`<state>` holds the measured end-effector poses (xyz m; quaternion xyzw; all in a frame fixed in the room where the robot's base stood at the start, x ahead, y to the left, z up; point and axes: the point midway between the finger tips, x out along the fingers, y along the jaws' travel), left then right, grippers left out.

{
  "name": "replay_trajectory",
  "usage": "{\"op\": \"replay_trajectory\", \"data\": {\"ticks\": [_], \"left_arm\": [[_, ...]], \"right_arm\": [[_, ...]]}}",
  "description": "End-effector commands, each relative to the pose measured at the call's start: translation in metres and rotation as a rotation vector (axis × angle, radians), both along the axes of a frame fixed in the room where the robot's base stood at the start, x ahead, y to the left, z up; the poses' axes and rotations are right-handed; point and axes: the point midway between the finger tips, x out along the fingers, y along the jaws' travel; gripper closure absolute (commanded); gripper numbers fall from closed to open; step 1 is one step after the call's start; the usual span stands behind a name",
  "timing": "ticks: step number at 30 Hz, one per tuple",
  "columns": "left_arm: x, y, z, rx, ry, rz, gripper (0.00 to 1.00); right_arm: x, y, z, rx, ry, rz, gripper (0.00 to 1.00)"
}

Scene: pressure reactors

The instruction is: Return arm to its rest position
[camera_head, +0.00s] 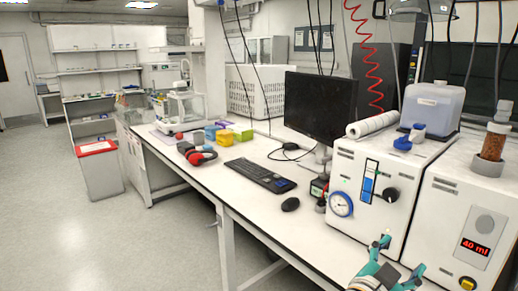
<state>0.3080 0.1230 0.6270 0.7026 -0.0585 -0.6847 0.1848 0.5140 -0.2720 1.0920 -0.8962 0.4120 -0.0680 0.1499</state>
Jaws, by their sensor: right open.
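My right gripper (399,258) is teal and grey and shows at the bottom edge, right of centre. Its two fingers are spread apart with nothing seen between them. It is in front of the white pressure reactor (352,180), which has a round gauge, a blue level window and a black knob. I cannot tell whether it touches the reactor. The rest of the right arm is cut off by the frame's lower edge. My left gripper is not in view.
A second white unit (447,221) with a red "40 ml" display stands at the right. A red coiled hose (372,66) hangs behind. The floor at the left is clear.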

Motion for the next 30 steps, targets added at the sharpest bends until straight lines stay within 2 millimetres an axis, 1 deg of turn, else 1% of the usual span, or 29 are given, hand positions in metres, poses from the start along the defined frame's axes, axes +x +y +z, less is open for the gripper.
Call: {"op": "replay_trajectory", "data": {"ticks": [1,3,7,11,14,17,18,19,20,21,23,24,26,27,29,30], "left_arm": [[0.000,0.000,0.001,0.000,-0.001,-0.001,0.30],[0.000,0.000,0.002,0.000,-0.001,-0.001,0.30],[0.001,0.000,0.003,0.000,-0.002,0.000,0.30],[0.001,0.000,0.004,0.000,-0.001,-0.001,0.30],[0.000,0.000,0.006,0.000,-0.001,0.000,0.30],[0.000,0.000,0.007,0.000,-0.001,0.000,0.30],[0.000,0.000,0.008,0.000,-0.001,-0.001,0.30],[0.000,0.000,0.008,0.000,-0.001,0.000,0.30],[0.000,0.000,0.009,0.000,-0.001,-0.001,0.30],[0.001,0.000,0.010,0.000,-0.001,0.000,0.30],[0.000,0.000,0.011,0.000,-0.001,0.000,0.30],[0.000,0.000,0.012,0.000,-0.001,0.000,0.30],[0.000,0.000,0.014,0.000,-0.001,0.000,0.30],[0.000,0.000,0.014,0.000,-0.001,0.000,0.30],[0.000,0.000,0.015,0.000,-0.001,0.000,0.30],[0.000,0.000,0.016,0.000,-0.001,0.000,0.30]], "right_arm": [[0.008,0.004,-0.012,-0.004,0.023,0.035,0.30],[0.017,0.009,-0.024,0.000,0.043,0.079,0.30],[0.032,0.019,-0.051,0.007,0.093,0.168,0.30],[0.046,0.030,-0.087,0.026,0.161,0.268,0.30],[0.052,0.040,-0.121,0.051,0.230,0.355,0.30],[0.054,0.052,-0.164,0.089,0.321,0.451,0.30],[0.053,0.058,-0.184,0.111,0.367,0.494,0.30],[0.051,0.062,-0.201,0.131,0.404,0.529,0.30],[0.047,0.067,-0.220,0.154,0.449,0.566,0.30],[0.039,0.074,-0.246,0.191,0.512,0.616,0.30],[0.021,0.086,-0.287,0.255,0.620,0.694,0.30],[0.005,0.094,-0.313,0.304,0.691,0.743,0.30],[-0.022,0.105,-0.348,0.380,0.803,0.810,0.30],[-0.043,0.113,-0.369,0.432,0.875,0.850,0.30],[-0.075,0.123,-0.394,0.508,0.978,0.905,0.30],[-0.097,0.128,-0.408,0.558,1.045,0.936,0.30]]}}
